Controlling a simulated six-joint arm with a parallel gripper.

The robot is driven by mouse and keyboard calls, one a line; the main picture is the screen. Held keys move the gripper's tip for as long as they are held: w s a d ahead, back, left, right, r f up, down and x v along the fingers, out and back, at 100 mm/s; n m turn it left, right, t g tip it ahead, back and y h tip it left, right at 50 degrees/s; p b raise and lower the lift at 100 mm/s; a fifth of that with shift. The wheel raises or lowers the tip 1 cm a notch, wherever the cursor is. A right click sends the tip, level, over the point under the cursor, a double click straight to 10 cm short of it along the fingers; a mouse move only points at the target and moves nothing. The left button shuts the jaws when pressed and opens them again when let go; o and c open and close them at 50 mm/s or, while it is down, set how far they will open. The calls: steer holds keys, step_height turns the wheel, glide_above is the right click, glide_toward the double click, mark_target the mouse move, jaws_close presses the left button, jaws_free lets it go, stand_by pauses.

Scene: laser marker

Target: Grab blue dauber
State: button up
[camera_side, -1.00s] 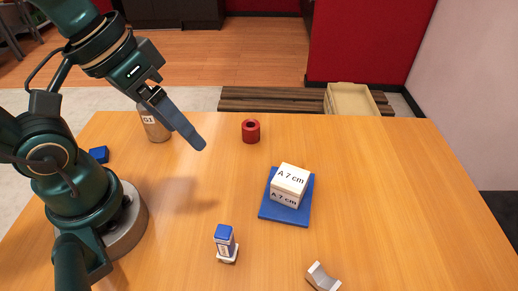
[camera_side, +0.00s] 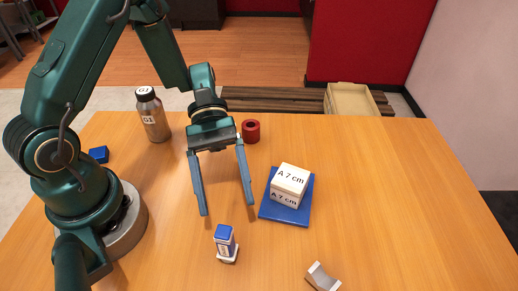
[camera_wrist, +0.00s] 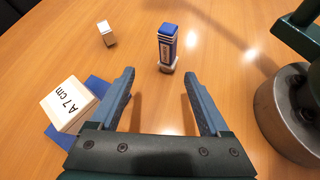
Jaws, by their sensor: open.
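The blue dauber (camera_side: 225,239) stands upright on the table near its front, with a blue top and a pale base. In the wrist view the dauber (camera_wrist: 167,47) stands ahead of the fingertips, between their lines. My gripper (camera_side: 228,215) is open and empty, its two long blue-grey fingers pointing down above the table, behind the dauber. In the wrist view my gripper (camera_wrist: 159,75) shows both fingers spread wide, touching nothing.
A white block marked "A 7 cm" (camera_side: 289,181) sits on a blue plate (camera_side: 279,215) to the right. The right side is clear.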

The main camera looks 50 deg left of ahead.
mark_target(224, 239)
steer(key=shift+s+f+n+g+h, duration=0.2)
steer(key=shift+s+f+n+h, duration=0.1)
steer(key=shift+f, duration=0.25)
steer(key=shift+s+f+n+g+h, duration=0.2)
steer(key=shift+s+f+n, duration=0.1)
steer(key=shift+f, duration=0.2)
steer(key=shift+s+d+f, duration=0.15)
steer(key=shift+s+f, duration=0.15)
steer(key=shift+f, duration=0.05)
steer(key=shift+x, duration=2.4)
steer(key=shift+r, duration=0.1)
jaws_close()
